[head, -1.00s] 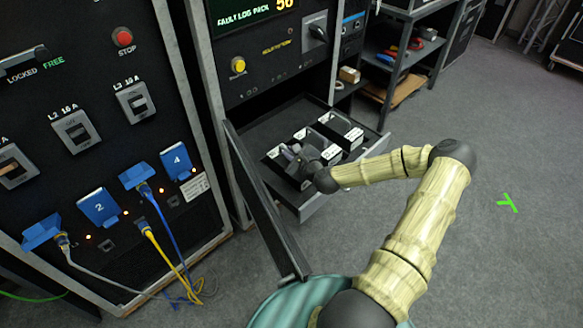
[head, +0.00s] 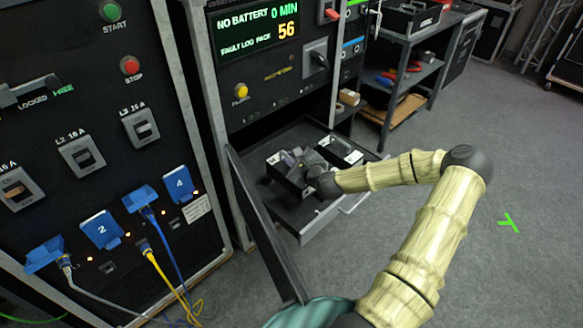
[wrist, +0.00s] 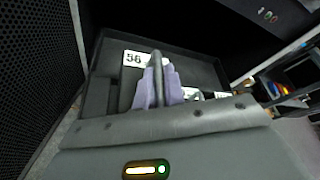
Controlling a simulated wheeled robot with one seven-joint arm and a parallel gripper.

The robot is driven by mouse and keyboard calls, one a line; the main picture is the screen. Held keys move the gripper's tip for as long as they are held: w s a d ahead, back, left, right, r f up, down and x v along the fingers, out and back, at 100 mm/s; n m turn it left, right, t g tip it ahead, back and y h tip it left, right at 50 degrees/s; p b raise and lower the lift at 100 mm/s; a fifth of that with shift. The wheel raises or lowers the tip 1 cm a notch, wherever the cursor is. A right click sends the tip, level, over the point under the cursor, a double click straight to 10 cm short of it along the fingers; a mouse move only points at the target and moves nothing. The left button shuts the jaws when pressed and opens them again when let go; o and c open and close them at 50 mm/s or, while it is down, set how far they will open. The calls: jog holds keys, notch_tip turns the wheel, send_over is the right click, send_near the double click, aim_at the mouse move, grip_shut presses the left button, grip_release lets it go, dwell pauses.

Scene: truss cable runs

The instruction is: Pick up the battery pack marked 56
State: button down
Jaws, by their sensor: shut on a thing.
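The battery pack marked 56 (wrist: 132,59) is a dark block with a white label, seen just beyond the fingers in the wrist view. My gripper (wrist: 158,88) has pale purple fingers and is shut on its handle. In the head view the held pack (head: 283,172) is in or just above the open drawer (head: 318,224), and my gripper (head: 291,158) covers part of it. Its label cannot be read there. Another dark pack with white labels (head: 339,151) sits to its right in the drawer.
The cabinet display (head: 257,33) reads "NO BATTERY 0 MIN" and "FAULT LOG PACK 56". A dark open door panel (head: 262,225) stands left of the drawer. A shelf unit (head: 408,75) is behind it.

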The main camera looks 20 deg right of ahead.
notch_tip(320, 180, up, 2)
jog(key=shift+r, duration=0.15)
dwell(0.6)
